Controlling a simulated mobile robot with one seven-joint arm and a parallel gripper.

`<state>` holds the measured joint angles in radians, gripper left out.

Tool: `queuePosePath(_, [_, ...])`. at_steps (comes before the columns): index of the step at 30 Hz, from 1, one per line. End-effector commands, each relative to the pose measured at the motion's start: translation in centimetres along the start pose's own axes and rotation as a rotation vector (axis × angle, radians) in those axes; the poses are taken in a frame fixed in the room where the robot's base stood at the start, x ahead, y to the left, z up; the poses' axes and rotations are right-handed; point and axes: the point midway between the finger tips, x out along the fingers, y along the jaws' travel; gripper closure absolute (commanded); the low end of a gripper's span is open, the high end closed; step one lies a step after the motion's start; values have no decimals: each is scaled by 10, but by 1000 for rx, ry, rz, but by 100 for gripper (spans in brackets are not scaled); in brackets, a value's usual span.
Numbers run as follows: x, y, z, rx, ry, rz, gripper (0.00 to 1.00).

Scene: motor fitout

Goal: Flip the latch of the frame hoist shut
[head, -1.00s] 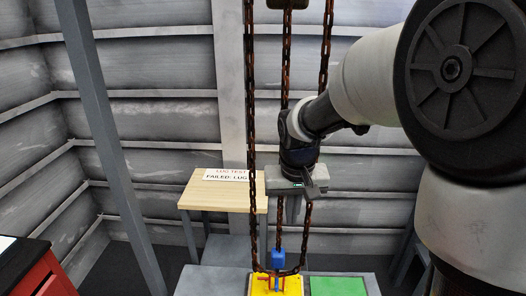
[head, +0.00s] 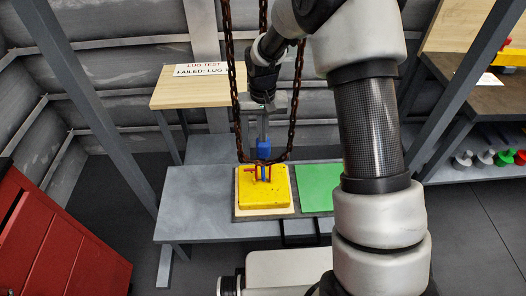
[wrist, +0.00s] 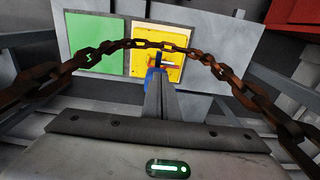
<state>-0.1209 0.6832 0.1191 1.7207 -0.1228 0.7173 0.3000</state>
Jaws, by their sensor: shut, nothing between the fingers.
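The frame hoist's rusty chain hangs in a loop (head: 232,85) over the bench, and it arches across the wrist view (wrist: 92,55). At the loop's bottom is a blue piece (head: 263,149) with red parts (head: 254,170) beneath it, above a yellow block (head: 264,195). I cannot tell which part is the latch or its exact position. My gripper (head: 262,137) is shut and empty, pointing down inside the chain loop. Its fingertips are just above the blue piece, at or very near its top; contact is unclear. In the wrist view the fingers (wrist: 157,82) partly hide the blue piece.
The yellow block sits on a grey bench (head: 190,205) beside a green mat (head: 318,188). A wooden table with a "LUG TEST FAILED" sign (head: 202,70) stands behind. A red cabinet (head: 65,235) is at left; a shelf with small coloured parts (head: 490,158) is at right. Chain strands flank my gripper.

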Motion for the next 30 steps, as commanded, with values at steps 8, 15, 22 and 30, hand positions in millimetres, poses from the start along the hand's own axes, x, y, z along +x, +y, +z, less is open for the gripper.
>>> queuePosePath(8, [36, 0, 2, 1, -5, 1, 100])
queuePosePath(15, [78, 0, 1, 0, -3, 1, 100])
queuePosePath(22, [98, 0, 0, 0, -1, 0, 100])
queuePosePath(30, [100, 0, 0, 0, 0, 0, 100])
